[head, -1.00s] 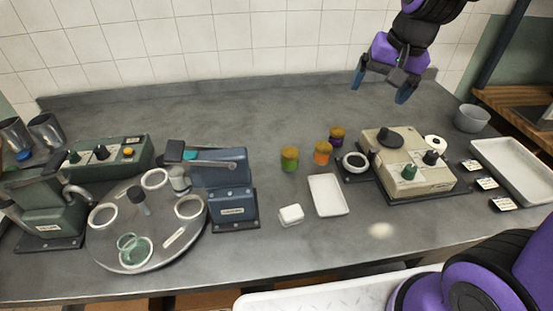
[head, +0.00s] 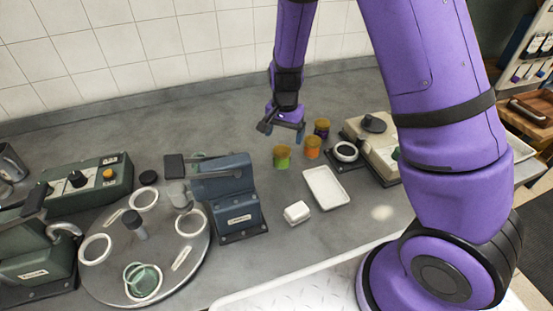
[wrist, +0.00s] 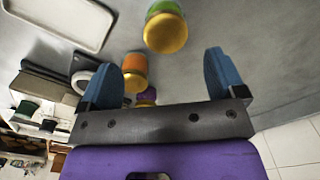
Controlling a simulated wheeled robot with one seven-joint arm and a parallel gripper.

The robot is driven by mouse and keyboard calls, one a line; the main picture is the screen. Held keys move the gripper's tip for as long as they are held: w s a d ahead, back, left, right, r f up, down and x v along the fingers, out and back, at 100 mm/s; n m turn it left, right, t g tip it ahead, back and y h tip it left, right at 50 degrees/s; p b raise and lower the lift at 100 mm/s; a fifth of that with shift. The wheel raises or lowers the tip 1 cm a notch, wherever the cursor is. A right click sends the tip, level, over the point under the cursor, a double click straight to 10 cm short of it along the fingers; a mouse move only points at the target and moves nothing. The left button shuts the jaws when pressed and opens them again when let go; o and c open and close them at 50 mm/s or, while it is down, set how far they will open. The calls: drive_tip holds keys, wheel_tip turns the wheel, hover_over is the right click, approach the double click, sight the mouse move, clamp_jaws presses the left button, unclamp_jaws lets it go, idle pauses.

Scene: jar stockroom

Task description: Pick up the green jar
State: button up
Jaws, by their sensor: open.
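The green jar (head: 281,160) with a yellow-brown lid stands upright on the grey counter. It also shows at the top of the wrist view (wrist: 166,27), ahead of the fingers and roughly between their lines. My gripper (head: 281,128) is open and empty, with blue fingertips, above the counter just behind the jars. In the wrist view the fingers (wrist: 212,78) are spread wide and apart from the green jar. An orange jar (head: 312,150) stands just right of the green one, and a purple jar (head: 321,130) stands behind the orange one.
A white tray (head: 325,187) and a small white box (head: 297,212) lie in front of the jars. A blue-grey machine (head: 228,190) stands left of them, beside a round turntable (head: 190,262). A beige machine (head: 378,150) with a white ring stands right. The counter behind is clear.

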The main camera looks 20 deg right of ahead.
sight(284, 151)
wheel_tip(284, 151, down, 5)
drive_tip(key=shift+r, duration=0.15)
drive_tip(key=shift+w+a+f, duration=0.1)
drive_tip(key=shift+w+f, duration=0.05)
drive_tip(key=shift+f, duration=1.3)
drive_tip(key=shift+w+a+f, duration=0.1)
drive_tip(key=shift+f, duration=1.35)
drive_tip(key=c, duration=1.1)
drive_tip(key=shift+r, duration=0.15)
